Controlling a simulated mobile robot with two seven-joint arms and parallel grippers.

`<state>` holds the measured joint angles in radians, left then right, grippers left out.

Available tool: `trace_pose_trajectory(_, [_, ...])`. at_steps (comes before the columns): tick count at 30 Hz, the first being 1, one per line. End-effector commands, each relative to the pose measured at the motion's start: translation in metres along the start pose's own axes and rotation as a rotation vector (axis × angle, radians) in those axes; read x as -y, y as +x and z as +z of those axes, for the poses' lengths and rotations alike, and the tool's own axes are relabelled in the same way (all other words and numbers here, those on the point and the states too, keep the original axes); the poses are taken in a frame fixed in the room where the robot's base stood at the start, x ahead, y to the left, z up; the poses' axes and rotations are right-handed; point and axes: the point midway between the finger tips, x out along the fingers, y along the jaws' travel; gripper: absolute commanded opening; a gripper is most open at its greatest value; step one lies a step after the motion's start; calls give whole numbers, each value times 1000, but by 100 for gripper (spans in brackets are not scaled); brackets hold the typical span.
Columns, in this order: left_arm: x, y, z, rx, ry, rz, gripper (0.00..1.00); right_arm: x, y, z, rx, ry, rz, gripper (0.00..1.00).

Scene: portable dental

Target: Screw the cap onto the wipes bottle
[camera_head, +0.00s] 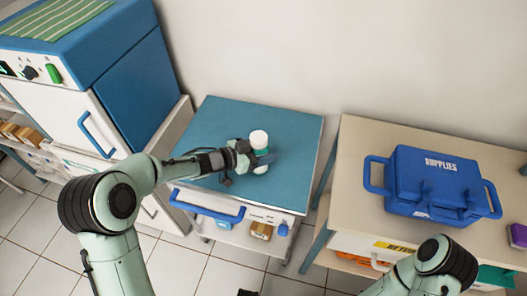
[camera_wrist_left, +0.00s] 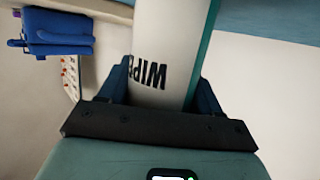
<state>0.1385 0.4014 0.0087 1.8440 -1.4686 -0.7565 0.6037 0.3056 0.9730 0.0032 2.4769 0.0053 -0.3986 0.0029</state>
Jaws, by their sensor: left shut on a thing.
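The wipes bottle (camera_head: 259,140) is white with a teal band low down. It stands upright on or just above the teal top of the cart, near its middle. My left gripper (camera_head: 258,158) comes in from the left and is shut on the bottle's side. In the left wrist view the bottle (camera_wrist_left: 168,50) sits between the two dark fingers, its "WIPE" lettering showing. The bottle's top looks white and rounded in the head view; I cannot tell whether that is the cap. No separate cap shows. My right gripper is out of view.
The teal cart top (camera_head: 220,115) is otherwise clear. A blue supplies case (camera_head: 425,180) sits on the beige table (camera_head: 365,140) to the right, across a narrow gap. A blue and white cabinet (camera_head: 120,75) stands at the left. A wall is behind the cart.

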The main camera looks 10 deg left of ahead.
Motion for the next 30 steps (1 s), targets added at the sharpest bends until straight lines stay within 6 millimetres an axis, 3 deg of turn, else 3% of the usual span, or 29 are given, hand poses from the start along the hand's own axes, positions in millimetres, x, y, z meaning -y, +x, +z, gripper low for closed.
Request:
trace_pose_trajectory(13, [0, 2, 5, -1, 1, 0, 0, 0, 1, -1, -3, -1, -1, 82])
trace_pose_trajectory(14, [0, 2, 5, -1, 1, -1, 73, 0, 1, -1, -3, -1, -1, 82])
trace_pose_trajectory(15, [0, 2, 4, -1, 1, -1, 86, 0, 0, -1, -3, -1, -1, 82])
trace_pose_trajectory(26, [0, 0, 1, -1, 2, -1, 89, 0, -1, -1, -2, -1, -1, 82])
trace_pose_trajectory(30, [1, -16, 0, 0, 1, -4, 89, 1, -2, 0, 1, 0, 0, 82])
